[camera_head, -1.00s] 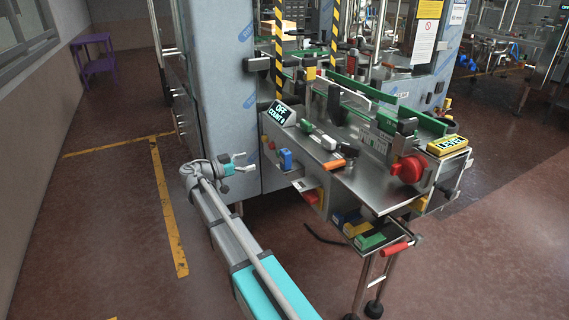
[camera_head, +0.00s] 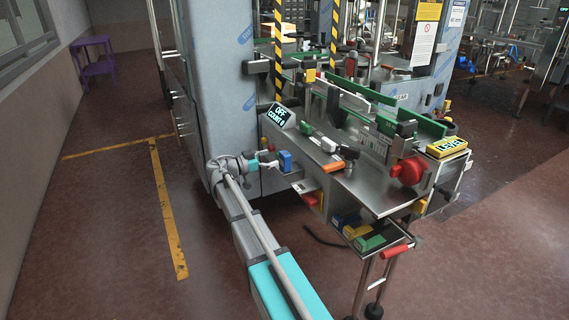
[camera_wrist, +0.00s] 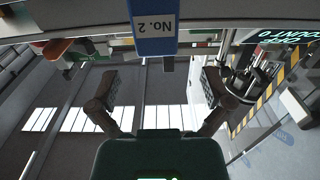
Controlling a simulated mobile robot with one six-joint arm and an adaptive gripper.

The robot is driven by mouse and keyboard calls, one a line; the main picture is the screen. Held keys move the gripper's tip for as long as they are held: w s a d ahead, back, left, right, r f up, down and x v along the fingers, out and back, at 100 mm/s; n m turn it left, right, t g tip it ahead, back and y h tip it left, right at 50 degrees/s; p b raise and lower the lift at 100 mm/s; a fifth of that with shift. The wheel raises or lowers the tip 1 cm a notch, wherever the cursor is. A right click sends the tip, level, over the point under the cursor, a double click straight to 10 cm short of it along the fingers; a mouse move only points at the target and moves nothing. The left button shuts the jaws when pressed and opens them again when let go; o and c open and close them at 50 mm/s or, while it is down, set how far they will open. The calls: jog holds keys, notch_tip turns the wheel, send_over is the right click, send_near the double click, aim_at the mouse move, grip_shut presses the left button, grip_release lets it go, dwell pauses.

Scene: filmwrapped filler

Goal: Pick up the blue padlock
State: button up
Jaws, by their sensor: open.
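The blue padlock (camera_head: 285,160) hangs on the front side of the machine, below the counter display. In the wrist view the blue padlock (camera_wrist: 154,28) shows at the top centre, with upside-down "No. 2" lettering on a white band. My gripper (camera_head: 268,161) is just left of it in the head view, its jaws towards it. In the wrist view my gripper (camera_wrist: 160,88) has its two fingers spread wide, with nothing between them. The padlock is beyond the fingertips, and no contact shows.
The counter display (camera_head: 278,115) sits above the padlock. A red button (camera_head: 309,199) is on the panel to its lower right. A small shelf with colored blocks (camera_head: 370,242) and a red-handled lever (camera_head: 394,251) are lower right. The floor at left is free.

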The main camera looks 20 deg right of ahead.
aim_at(285, 153)
jog(key=shift+d, duration=0.2)
jog(key=shift+d, duration=2.55)
jog(key=c, duration=1.3)
notch_tip(285, 153, up, 3)
jog(key=p, duration=0.3)
jog(key=shift+f, duration=0.1)
jog(key=s+a+r+p, duration=0.3)
jog(key=s+r+p, duration=0.7)
jog(key=s, duration=0.3)
jog(key=shift+s, duration=0.4)
